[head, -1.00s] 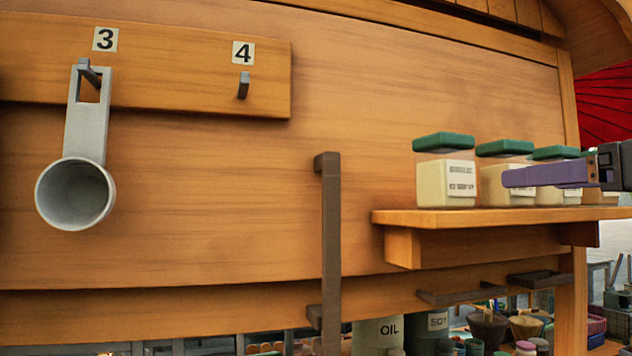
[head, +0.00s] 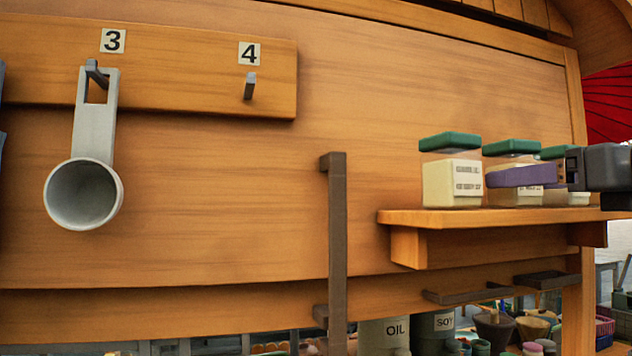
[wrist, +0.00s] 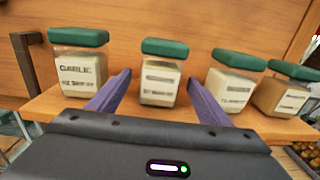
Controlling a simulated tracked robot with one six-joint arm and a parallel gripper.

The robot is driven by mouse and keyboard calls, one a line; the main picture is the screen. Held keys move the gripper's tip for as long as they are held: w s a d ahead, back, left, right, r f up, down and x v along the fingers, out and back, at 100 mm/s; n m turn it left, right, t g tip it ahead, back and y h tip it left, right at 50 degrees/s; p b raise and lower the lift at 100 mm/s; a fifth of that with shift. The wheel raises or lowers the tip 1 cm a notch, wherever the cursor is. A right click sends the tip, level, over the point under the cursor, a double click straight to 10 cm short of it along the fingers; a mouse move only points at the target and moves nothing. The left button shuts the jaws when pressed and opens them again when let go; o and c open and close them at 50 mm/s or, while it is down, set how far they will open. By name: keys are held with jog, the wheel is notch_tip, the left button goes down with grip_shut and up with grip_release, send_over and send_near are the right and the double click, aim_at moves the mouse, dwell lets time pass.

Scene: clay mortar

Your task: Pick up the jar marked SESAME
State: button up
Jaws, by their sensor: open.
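Several clear jars with green lids and white labels stand in a row on a wooden shelf. The leftmost jar (wrist: 78,70) reads GARLIC in the wrist view; it also shows in the head view (head: 452,183). I cannot read SESAME on any jar. The second jar (wrist: 160,88) has a blurred label. My gripper (wrist: 158,78) is open and empty, with its purple fingers on either side of the second jar's front in the wrist view. In the head view, my gripper (head: 490,178) reaches in from the right and partly covers the second jar (head: 514,160).
The shelf (head: 480,217) juts out from a wooden panel. Two more jars (wrist: 233,82) (wrist: 284,92) stand right of the second jar, with narrow gaps. A dark vertical handle (head: 337,240) is left of the shelf. A grey cup (head: 84,193) hangs from hook 3.

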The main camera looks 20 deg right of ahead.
jog(key=shift+w+r, duration=0.1)
jog(key=shift+w, duration=2.05)
jog(key=shift+c, duration=0.2)
jog(key=c, duration=1.3)
jog(key=shift+r, duration=0.2)
jog(key=shift+r, duration=4.85)
